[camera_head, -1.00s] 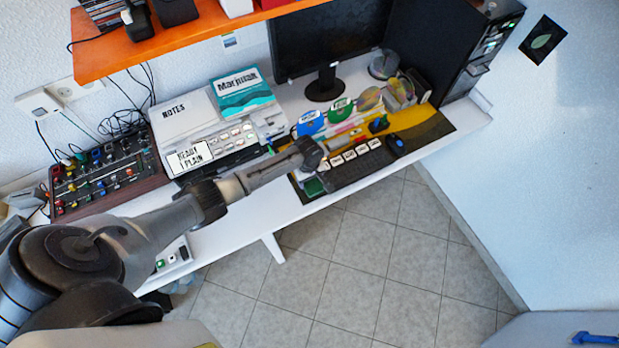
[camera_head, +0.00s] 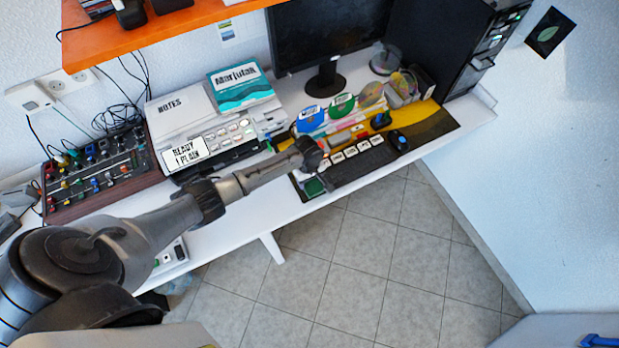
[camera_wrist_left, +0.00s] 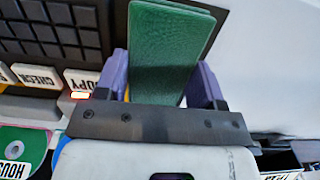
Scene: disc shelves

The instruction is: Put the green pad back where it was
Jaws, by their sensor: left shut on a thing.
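The green pad (camera_wrist_left: 165,50) is a flat, textured green block between the two purple fingers of my left gripper (camera_wrist_left: 160,82) in the left wrist view. The gripper is shut on it. In the head view the pad (camera_head: 315,187) shows beside the left end of the black keyboard (camera_head: 362,165), near the desk's front edge. My left gripper (camera_head: 312,172) is there, partly hidden by my wrist. I cannot tell whether the pad touches the surface below. My right gripper is not in view.
A yellow-and-black mat (camera_head: 437,127) lies under the keyboard and mouse (camera_head: 399,142). Discs, including a blue one (camera_head: 309,119), stand behind the keyboard. A printer (camera_head: 218,138) is left, with a monitor (camera_head: 331,35) behind. White desk surface (camera_head: 262,207) is bare in front of the printer.

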